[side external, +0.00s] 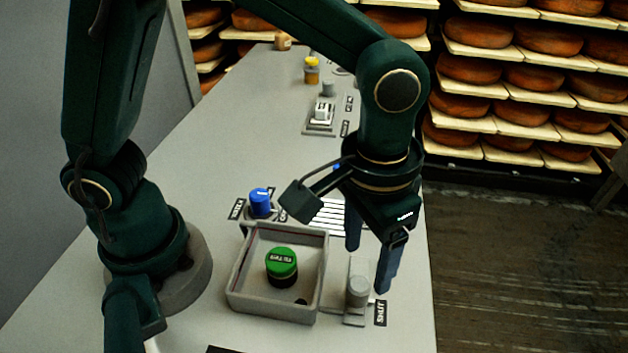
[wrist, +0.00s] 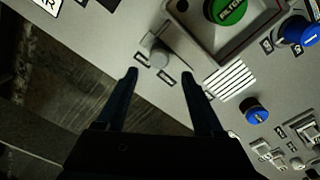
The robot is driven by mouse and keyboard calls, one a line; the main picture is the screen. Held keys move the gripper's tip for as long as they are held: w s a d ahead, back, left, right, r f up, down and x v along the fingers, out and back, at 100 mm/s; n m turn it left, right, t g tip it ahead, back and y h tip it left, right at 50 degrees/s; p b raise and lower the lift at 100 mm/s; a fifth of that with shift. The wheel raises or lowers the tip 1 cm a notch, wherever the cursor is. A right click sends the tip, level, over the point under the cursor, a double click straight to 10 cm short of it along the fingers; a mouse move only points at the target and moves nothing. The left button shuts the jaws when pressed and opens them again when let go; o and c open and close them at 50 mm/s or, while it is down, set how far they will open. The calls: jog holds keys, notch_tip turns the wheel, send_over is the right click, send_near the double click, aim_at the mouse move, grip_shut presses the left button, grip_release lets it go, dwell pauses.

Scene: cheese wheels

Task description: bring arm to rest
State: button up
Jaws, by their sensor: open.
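My gripper (side external: 368,262) is open and empty, pointing down over the right edge of the long grey table (side external: 190,150). Its two fingers also show in the wrist view (wrist: 160,75), spread apart with nothing between them. A grey knob (side external: 358,290) on a small plate stands just in front of the fingers in the side view; in the wrist view the knob (wrist: 159,57) lies beyond the fingertips. I cannot tell the exact height of the fingers above the table.
A grey tray (side external: 235,290) holds a green-capped button (side external: 282,262) left of my gripper. A blue knob (side external: 260,203) stands behind the tray. A white switch (side external: 323,112) and a yellow knob (side external: 311,72) are farther back. Shelves of cheese wheels (side external: 520,75) line the back right.

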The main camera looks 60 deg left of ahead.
jog(key=a+r+n+t, duration=0.3)
jog(key=a+r, duration=0.6)
jog(key=a, duration=0.1)
jog(key=s+a+f+m+t, duration=0.1)
jog(key=s+a+t, duration=0.1)
jog(key=s+a, duration=0.3)
jog(key=shift+s+a+f, duration=0.15)
jog(key=shift+s+a, duration=0.15)
jog(key=shift+s, duration=0.2)
jog(key=shift+o, duration=0.3)
